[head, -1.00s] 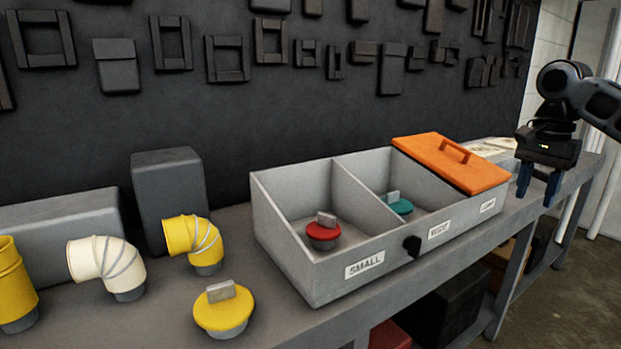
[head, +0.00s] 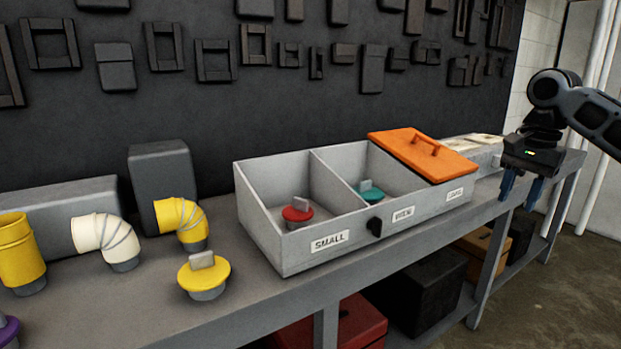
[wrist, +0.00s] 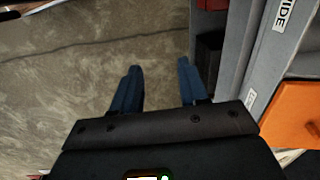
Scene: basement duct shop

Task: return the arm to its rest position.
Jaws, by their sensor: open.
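My gripper (head: 521,188) is at the right of the head view, in front of the bench's right part and to the right of the grey bin. Its two blue fingers are apart with nothing between them. In the wrist view my gripper (wrist: 158,90) hangs over bare floor, with the bench and bin off to the right. The arm reaches in from the right edge of the head view.
The grey bin (head: 283,258) holds a red-topped plug (head: 297,214) and a teal one (head: 369,192); an orange lid (head: 424,155) covers its right compartment. A yellow plug (head: 203,275) and several duct elbows stand left. Boxes sit below the bench.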

